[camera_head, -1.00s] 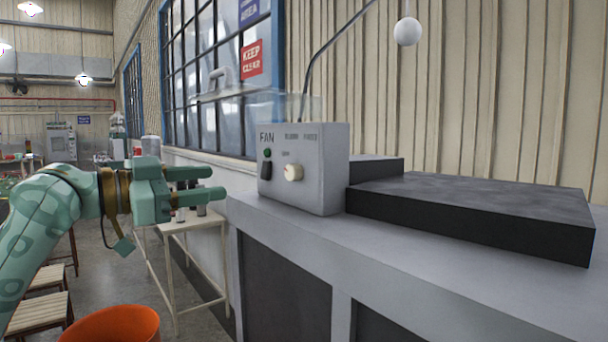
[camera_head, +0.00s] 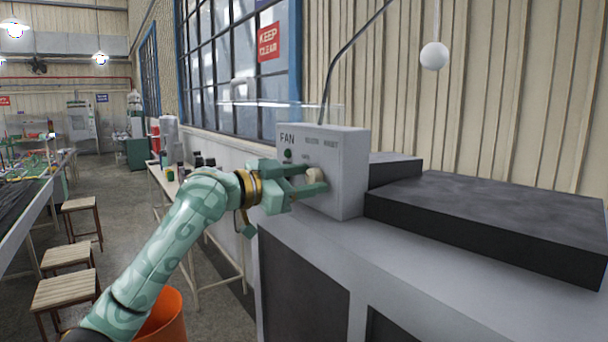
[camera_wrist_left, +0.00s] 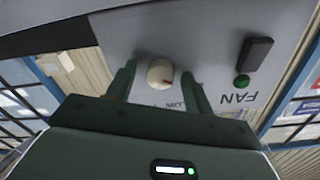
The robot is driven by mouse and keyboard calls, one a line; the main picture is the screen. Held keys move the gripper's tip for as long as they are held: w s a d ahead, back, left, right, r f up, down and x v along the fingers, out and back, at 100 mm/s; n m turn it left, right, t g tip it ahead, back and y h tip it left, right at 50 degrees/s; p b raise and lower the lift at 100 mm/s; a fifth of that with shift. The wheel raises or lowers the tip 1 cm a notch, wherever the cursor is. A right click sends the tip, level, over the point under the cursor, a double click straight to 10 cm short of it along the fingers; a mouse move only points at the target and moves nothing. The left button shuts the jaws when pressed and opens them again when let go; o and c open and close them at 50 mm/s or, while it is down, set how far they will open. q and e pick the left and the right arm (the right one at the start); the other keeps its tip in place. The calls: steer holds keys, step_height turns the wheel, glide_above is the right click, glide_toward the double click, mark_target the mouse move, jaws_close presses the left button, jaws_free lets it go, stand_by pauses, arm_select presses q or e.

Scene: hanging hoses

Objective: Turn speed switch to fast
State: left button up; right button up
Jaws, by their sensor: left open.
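The speed switch is a round cream knob (camera_head: 315,175) on the front of the grey fan control box (camera_head: 345,180). My left gripper (camera_head: 312,180) is open at the box front, with one finger on each side of the knob. In the left wrist view its fingers (camera_wrist_left: 160,85) stand apart from the knob with small gaps. A green light (camera_wrist_left: 242,81) and a black rocker switch (camera_wrist_left: 256,54) sit beside the knob. My right gripper is not in view.
The box stands on a grey cabinet top (camera_head: 440,275) beside dark flat slabs (camera_head: 490,215). A white ball (camera_head: 434,56) hangs at the upper right. An orange bucket (camera_head: 163,318) and wooden stools (camera_head: 67,258) stand on the floor at left.

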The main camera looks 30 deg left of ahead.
arm_select(q)
steer(key=c, duration=1)
